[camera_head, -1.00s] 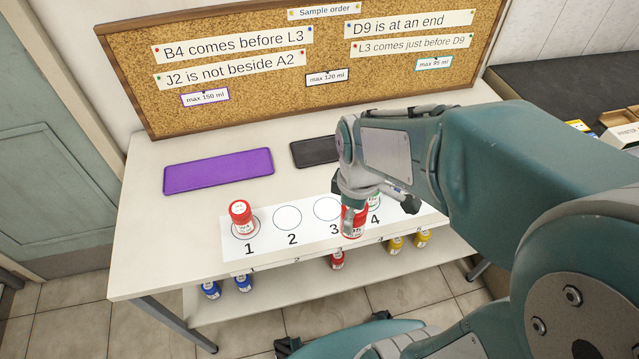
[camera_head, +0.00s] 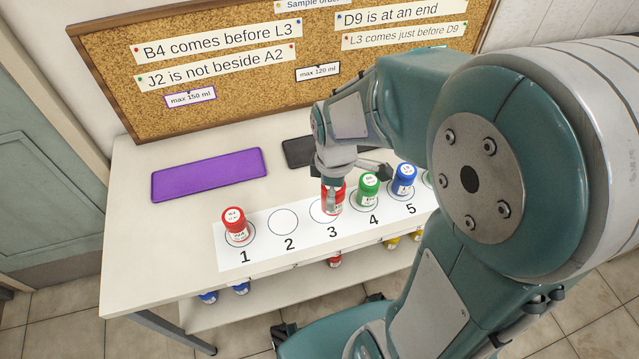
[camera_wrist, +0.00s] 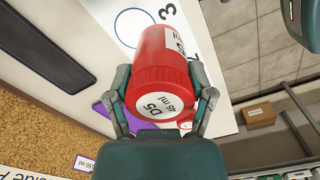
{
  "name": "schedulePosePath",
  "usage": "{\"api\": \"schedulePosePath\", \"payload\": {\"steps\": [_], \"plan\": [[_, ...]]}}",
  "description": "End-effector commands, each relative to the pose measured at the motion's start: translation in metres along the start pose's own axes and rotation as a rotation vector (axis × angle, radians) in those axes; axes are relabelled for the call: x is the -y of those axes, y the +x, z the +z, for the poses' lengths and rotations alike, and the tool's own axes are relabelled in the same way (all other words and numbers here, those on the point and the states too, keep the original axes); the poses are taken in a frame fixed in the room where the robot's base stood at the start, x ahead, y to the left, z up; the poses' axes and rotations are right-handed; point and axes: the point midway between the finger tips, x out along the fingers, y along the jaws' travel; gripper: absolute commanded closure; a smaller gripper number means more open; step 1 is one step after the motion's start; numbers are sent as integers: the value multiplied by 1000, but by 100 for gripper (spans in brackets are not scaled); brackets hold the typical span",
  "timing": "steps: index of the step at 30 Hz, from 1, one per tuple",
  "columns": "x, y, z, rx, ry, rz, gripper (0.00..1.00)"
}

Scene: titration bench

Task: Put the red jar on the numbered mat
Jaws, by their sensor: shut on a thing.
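My gripper (camera_head: 331,187) is shut on a red jar (camera_head: 333,202), upright at circle 3 of the white numbered mat (camera_head: 262,254). In the wrist view the red jar (camera_wrist: 165,62) shows a white lid label reading D5, between the two fingers of my gripper (camera_wrist: 163,98). Part of a blank circle beside the number 3 shows past it on the mat (camera_wrist: 108,12). I cannot tell whether the jar's base touches the mat. Another red jar (camera_head: 235,228) stands on circle 1. Circle 2 is empty.
A green-capped jar (camera_head: 368,188) stands at circle 4 and a blue jar (camera_head: 404,180) at circle 5, close right of my gripper. A purple tray (camera_head: 208,174) and a dark tray (camera_head: 298,152) lie behind. A corkboard (camera_head: 120,105) stands at the back.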

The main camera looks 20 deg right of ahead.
Motion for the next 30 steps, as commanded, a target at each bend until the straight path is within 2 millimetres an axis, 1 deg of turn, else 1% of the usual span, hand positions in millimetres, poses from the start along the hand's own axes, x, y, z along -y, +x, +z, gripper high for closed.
{"api": "schedulePosePath", "payload": {"steps": [1, 6, 10, 17, 22, 25, 30], "plan": [[-5, 8, -3, 3, 0, -6, 79], [-21, 31, -12, 3, 0, -5, 79], [-32, 46, -19, 1, 0, -3, 79], [-42, 61, -25, 1, 0, -2, 79], [-42, 86, -25, 2, 0, -3, 79], [-42, 90, -25, 0, 0, -1, 79], [-43, 90, -25, 0, 0, 0, 79]]}}
